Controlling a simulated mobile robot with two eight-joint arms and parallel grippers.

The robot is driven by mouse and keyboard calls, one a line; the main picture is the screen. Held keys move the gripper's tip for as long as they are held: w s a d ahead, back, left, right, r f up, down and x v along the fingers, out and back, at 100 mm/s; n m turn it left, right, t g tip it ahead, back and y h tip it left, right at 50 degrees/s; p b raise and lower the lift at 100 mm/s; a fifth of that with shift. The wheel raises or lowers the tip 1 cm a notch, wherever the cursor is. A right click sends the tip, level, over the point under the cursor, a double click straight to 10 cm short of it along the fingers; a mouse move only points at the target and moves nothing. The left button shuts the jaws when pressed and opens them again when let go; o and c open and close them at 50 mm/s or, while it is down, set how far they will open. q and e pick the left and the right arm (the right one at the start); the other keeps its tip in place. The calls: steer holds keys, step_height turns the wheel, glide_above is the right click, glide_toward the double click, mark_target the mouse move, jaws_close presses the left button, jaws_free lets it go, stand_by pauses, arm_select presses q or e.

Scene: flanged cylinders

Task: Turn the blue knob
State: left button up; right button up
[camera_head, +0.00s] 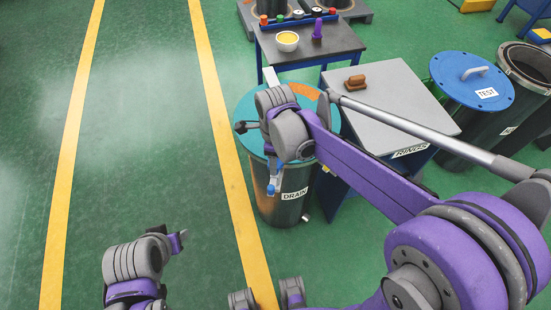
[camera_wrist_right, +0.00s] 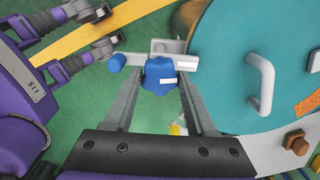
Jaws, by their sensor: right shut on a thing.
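The blue knob (camera_wrist_right: 158,72), with a small white mark, sits between the two fingers of my right gripper (camera_wrist_right: 158,84) in the wrist view. The gripper is shut on it. A grey bar beside the knob carries a blue rounded end (camera_wrist_right: 117,62). In the head view my right gripper (camera_head: 274,178) reaches down at the front of the teal-lidded drum (camera_head: 257,190) labelled DRAIN, and a bit of blue shows at its tip.
The drum's lid (camera_wrist_right: 222,65) has a pale handle in the wrist view. Beside the drum stands a grey-topped cabinet (camera_head: 390,95) with brown pieces on it. Behind is a table (camera_head: 320,48) with a bowl. A TEST drum (camera_head: 458,77) stands right. Floor on the left is clear.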

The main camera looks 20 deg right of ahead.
steer(key=o, duration=1.2)
steer(key=shift+m, duration=0.4)
steer(key=shift+o, duration=0.2)
steer(key=shift+r+p, duration=1.8)
steer(key=shift+r, duration=1.25)
arm_select(q)
steer(key=r, duration=0.1)
steer(key=w+r, duration=0.1)
steer(key=r, duration=0.2)
steer(key=shift+w+r, duration=0.25)
steer(key=shift+s, duration=0.1)
